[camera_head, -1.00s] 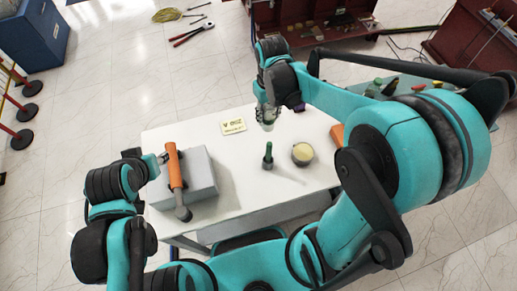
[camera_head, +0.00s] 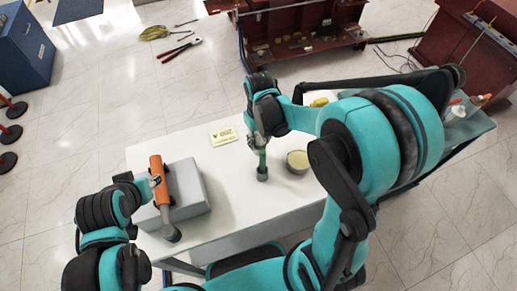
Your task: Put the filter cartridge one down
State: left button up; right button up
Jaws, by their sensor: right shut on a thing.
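A slim green upright piece (camera_head: 262,159) with a grey round base stands on the white table, right of its middle. It looks like the filter cartridge, though its small size leaves this unsure. My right gripper (camera_head: 259,144) comes down over its top and is shut on it; the fingers hide the upper end. The grey base looks close to or on the tabletop. My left gripper (camera_head: 156,181) is at the left side of an orange cylinder (camera_head: 160,184) with a dark grey end. Its fingers overlap the cylinder, and I cannot tell whether they grip it.
A round tin (camera_head: 298,161) with a beige top stands close to the right of the green piece. A yellowish label card (camera_head: 223,137) lies at the back of the white table (camera_head: 222,168). A grey box (camera_head: 188,190) is at the left, by the orange cylinder. The table's middle is clear.

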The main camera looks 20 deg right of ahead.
aim_at(260, 147)
pick_arm(q)
jog(key=shift+s+f+b, duration=0.1)
jog(key=shift+f+b, duration=0.35)
pick_arm(e)
notch_tip(260, 147, down, 3)
jog(key=shift+s+f, duration=0.1)
jog(key=shift+f, duration=0.4)
pick_arm(q)
jog(key=shift+f, duration=0.2)
pick_arm(e)
jog(key=shift+f, duration=0.1)
jog(key=o, duration=1.3)
